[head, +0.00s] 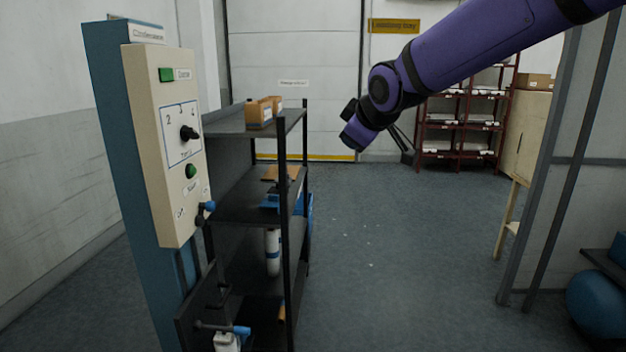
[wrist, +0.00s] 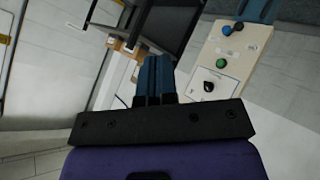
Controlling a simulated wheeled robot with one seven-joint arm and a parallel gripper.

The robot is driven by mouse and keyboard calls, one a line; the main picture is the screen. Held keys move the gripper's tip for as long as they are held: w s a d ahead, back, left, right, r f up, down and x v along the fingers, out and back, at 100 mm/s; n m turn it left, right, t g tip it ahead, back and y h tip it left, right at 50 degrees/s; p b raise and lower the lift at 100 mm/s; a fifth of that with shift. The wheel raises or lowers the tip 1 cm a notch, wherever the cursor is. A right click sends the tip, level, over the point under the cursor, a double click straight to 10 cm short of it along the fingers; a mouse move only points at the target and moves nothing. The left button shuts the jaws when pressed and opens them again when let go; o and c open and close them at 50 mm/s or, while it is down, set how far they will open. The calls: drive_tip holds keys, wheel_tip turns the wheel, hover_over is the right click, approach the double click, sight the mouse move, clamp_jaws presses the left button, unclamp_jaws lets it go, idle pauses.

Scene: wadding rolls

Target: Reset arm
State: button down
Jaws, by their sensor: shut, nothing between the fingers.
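My purple arm (head: 460,50) reaches in from the upper right of the head view, raised above the floor and bent down at the wrist. In the wrist view my gripper (wrist: 154,62) has its two blue fingers pressed together with nothing between them. The gripper touches nothing that I can see. The control panel (head: 170,215) stands at the left of the head view, apart from the arm. It shows a dark knob, a green button and a blue-tipped lever. The panel also shows tilted at the right of the wrist view (wrist: 238,50).
A dark shelf rack (head: 240,208) with boxes and a white bottle (head: 273,252) stands beside the panel. A red rack (head: 458,125) stands at the back. A grey post (head: 540,160) and a blue ball (head: 597,303) are at right. The middle floor is clear.

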drive_tip(key=s+d+r+m+g+h, duration=0.15)
drive_tip(key=s+d+m, duration=0.45)
drive_tip(key=s+d, duration=0.9)
drive_tip(key=s+d+f+m+g+h, duration=0.1)
drive_tip(key=s+d+f+m, duration=0.2)
drive_tip(key=s, duration=0.6)
drive_tip(key=s+d+f+m+g+h, duration=0.1)
drive_tip(key=s+d+f+m+g, duration=0.1)
drive_tip(key=s, duration=0.7)
drive_tip(key=shift+s+d+f+m, duration=0.4)
drive_tip(key=shift+d+f+m, duration=0.35)
drive_tip(key=shift+d, duration=0.45)
